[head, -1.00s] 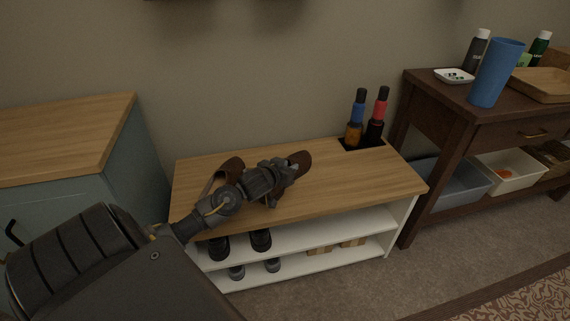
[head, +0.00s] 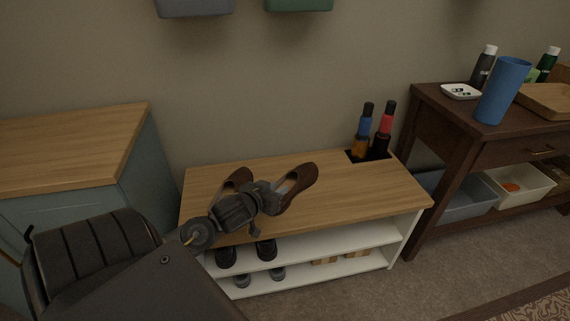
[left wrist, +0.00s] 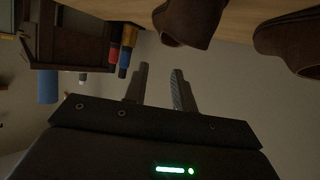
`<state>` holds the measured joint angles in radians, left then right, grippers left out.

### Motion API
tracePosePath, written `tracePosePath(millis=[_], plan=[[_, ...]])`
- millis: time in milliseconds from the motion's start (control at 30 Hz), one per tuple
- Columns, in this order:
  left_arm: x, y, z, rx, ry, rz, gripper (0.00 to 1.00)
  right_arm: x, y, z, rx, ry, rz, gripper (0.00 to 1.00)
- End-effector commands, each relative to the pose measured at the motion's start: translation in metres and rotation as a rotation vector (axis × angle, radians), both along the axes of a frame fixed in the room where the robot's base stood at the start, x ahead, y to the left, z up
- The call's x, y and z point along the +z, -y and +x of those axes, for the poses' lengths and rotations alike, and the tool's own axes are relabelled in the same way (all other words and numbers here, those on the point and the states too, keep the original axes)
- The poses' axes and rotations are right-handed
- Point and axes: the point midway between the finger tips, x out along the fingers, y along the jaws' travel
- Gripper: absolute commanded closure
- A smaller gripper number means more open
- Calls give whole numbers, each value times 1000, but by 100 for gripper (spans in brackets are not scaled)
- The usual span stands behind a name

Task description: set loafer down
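Two brown loafers stand on the wooden top of the white shoe bench (head: 365,191). The right loafer (head: 299,186) lies just beyond my left gripper (head: 270,198) in the head view. The left loafer (head: 239,178) is partly hidden behind that gripper. In the left wrist view, one loafer (left wrist: 190,22) is just past the fingertips and the other loafer (left wrist: 288,40) is off to the right. The left gripper's fingers (left wrist: 159,85) are apart with nothing between them. My right gripper is not in view.
Dark shoes (head: 266,250) sit on the shelf below. A cabinet (head: 75,145) stands left, a dark table (head: 470,112) right. The bench top's right part is clear.

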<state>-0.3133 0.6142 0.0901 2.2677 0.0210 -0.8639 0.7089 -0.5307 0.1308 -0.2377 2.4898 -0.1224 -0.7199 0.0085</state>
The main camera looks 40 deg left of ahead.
Motion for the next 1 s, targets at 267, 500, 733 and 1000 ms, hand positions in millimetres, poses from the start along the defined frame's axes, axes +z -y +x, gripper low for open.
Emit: tracePosePath(millis=[267,500,733,1000], plan=[[-23,45,-16,-95,-37,5,74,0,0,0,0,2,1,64],[-43,205,-79,-435,-39,35,74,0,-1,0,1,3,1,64],[-18,282,-110,-587,43,65,74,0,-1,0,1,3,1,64],[-16,286,-112,-597,49,71,74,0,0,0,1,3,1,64]])
